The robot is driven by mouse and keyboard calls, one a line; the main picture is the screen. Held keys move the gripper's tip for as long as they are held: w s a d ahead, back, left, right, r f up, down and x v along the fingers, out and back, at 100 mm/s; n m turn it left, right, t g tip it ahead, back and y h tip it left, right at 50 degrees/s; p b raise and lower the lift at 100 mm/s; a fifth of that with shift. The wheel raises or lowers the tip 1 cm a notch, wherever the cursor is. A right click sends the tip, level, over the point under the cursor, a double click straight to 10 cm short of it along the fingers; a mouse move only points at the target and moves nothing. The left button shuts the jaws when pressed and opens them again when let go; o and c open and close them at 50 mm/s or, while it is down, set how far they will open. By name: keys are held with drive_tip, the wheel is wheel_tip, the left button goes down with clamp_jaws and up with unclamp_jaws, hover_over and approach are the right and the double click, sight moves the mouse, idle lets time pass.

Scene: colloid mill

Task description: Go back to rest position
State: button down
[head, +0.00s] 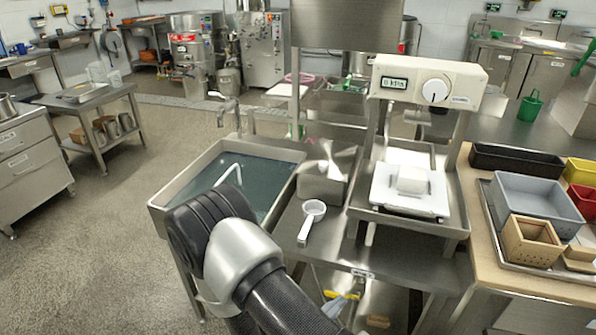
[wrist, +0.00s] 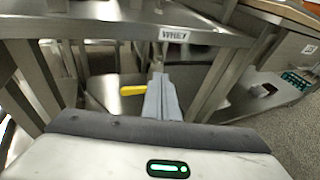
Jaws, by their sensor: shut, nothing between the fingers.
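My gripper (wrist: 161,82) shows in the wrist view with its grey fingers together and nothing between them. It points toward the steel stand marked WHEY (wrist: 110,27), with the fingertips below the label's height. Whether the fingers touch anything there I cannot tell. In the head view my arm crosses the bottom middle, in front of the sink, and most of the gripper is out of sight.
The water-filled sink (head: 158,205) is close to my arm. Trays and moulds stand right. The floor (head: 95,255) at left is clear.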

drive_tip(key=d+r+m+g+h, duration=0.2)
drive_tip(key=d+r+m+g, duration=0.25)
drive_tip(key=r+m, duration=0.35)
drive_tip(key=s+d+r+m+g+y, duration=0.2)
drive_tip(key=s+r+m+g+y, duration=0.1)
drive_tip(key=s+r+m, duration=0.5)
drive_tip(key=s+d+r+m+g+y, duration=0.35)
drive_tip(key=r+m, duration=0.25)
drive_tip(key=r, duration=0.4)
drive_tip(key=s+a+r+m+t+y+p, duration=0.1)
drive_tip(key=a+r+m+t+y+p, duration=0.1)
drive_tip(key=r+p, duration=1)
drive_tip(key=s+a+r+m+t+y+p, duration=0.1)
drive_tip(key=a+r+m+t+y+p, duration=0.2)
drive_tip(key=r+p, duration=0.9)
wheel_tip(320, 180, up, 10)
drive_tip(key=shift+a+f+m+y, duration=0.1)
drive_tip(key=shift+a+m+y, duration=0.25)
drive_tip(key=shift+m, duration=0.25)
drive_tip(key=shift+s, duration=0.1)
